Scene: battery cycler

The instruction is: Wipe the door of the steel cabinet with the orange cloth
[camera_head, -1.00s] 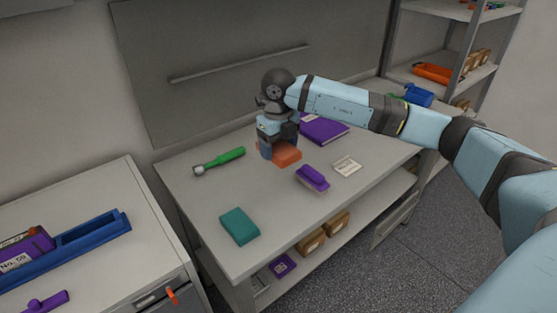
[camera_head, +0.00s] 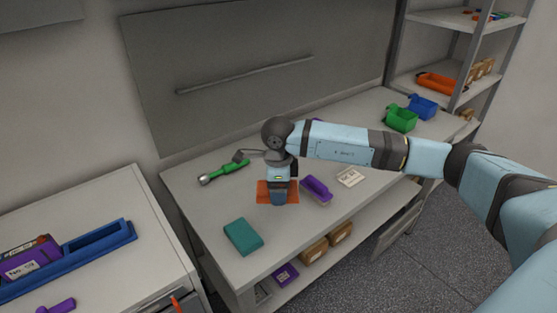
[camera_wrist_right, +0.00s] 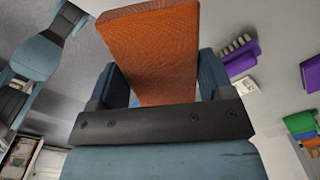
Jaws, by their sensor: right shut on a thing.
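The orange cloth (camera_head: 263,191) is in my right gripper (camera_head: 279,196), over the front half of the workbench top. In the right wrist view the cloth (camera_wrist_right: 155,50) is a flat orange slab between the two fingers (camera_wrist_right: 158,88). I cannot tell whether it touches the bench. A grey cabinet (camera_head: 130,195) stands at the lower left, left of the gripper and apart from it. Only its top and part of its front show, with a small orange piece (camera_head: 176,304) at the front; most of the front is cut off. My left gripper is not in view.
On the workbench (camera_head: 200,220) lie a teal block (camera_head: 243,237), a purple brush (camera_head: 316,190), a green-handled tool (camera_head: 225,172) and a white card (camera_head: 350,177). A blue tray (camera_head: 100,240) lies on the cabinet.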

